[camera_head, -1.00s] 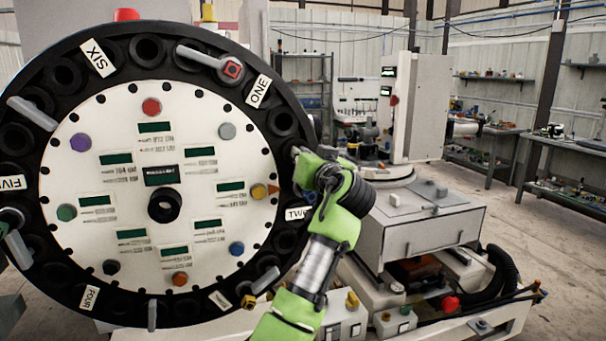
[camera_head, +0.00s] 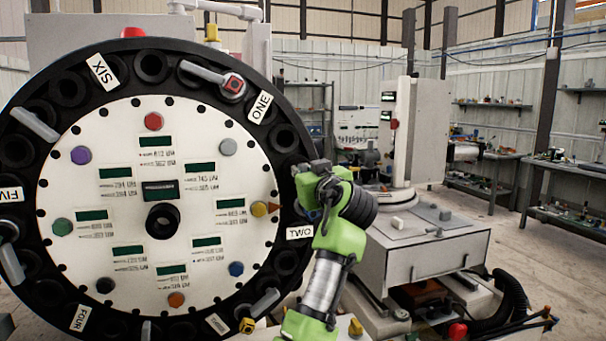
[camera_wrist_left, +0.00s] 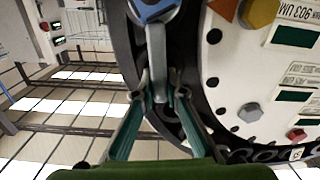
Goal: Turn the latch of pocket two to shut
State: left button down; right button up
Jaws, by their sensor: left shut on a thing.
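The large round black-rimmed drum (camera_head: 285,262) with a white face stands on the left of the head view. Pocket two's white label TWO (camera_head: 299,232) is on its right rim. My left gripper (camera_head: 312,182) is at the rim just above that label and hides most of the pocket. In the left wrist view, the grey bar of the latch (camera_wrist_left: 157,60) runs down between the two fingers of my left gripper (camera_wrist_left: 160,100), which is shut on it. A blue-grey part (camera_wrist_left: 152,8) shows at the bar's upper end. My right gripper is out of view.
Other grey latch bars sit around the rim, such as one near label ONE (camera_head: 205,72) and one at lower right (camera_head: 265,302). A grey machine housing (camera_head: 425,245) stands right of my arm. Open floor lies farther right.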

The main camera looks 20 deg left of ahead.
pick_arm(q)
jog(key=shift+f, duration=0.1)
jog(key=c, duration=2)
grip_release()
jog(key=shift+c, duration=0.2)
notch_tip(320, 180, up, 10)
jog(key=shift+r, duration=0.1)
